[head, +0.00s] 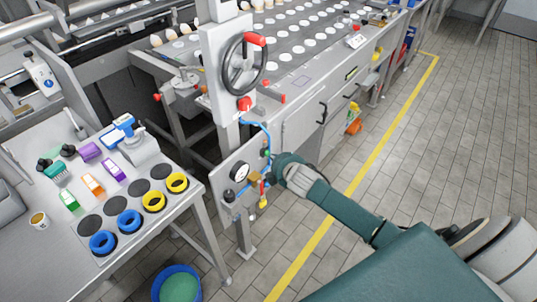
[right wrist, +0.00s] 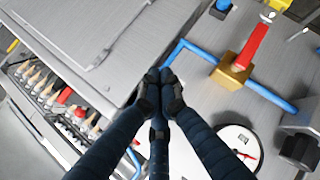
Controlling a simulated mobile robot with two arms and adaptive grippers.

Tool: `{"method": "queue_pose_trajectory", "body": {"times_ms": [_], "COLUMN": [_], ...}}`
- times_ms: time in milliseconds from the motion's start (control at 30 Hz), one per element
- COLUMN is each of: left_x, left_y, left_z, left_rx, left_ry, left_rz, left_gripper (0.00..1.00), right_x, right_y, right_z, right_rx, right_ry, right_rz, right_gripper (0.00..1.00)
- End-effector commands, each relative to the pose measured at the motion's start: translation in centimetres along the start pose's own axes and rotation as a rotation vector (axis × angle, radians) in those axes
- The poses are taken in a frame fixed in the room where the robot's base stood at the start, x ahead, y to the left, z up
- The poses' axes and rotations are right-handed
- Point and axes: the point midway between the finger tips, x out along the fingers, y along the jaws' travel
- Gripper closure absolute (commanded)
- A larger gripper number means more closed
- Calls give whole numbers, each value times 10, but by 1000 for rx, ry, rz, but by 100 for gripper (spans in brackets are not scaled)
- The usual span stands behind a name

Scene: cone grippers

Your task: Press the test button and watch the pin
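My right gripper (head: 280,165) is at the grey panel (head: 224,173) under the handwheel post, coming in from the right. In the right wrist view, its dark fingers (right wrist: 160,78) are drawn together at the tips with nothing visible between them. They point at the panel, and I cannot tell whether they touch it. A small green part (head: 265,153) sits beside the gripper; I cannot tell if it is the test button. I cannot make out the pin. A round white gauge (head: 239,172) is on the panel, also in the right wrist view (right wrist: 236,138). My left gripper is not in view.
A brass valve (right wrist: 240,70) with a red handle and blue hoses is close to the fingers. A black knob (head: 229,196) is low on the panel. A table (head: 130,262) with colored rings stands left; a blue bucket (head: 177,284) is on the floor.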

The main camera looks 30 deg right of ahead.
Motion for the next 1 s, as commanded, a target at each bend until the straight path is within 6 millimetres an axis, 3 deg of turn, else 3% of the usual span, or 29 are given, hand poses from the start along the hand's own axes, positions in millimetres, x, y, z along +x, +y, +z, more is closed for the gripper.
{"method": "queue_pose_trajectory", "body": {"times_ms": [1000], "left_x": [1], "left_y": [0], "left_z": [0], "left_rx": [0], "left_ry": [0], "left_rz": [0], "left_gripper": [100], "right_x": [6], "right_y": [3], "right_z": [-7], "right_rx": [0], "right_ry": [1], "right_rz": [2], "right_gripper": [100]}}
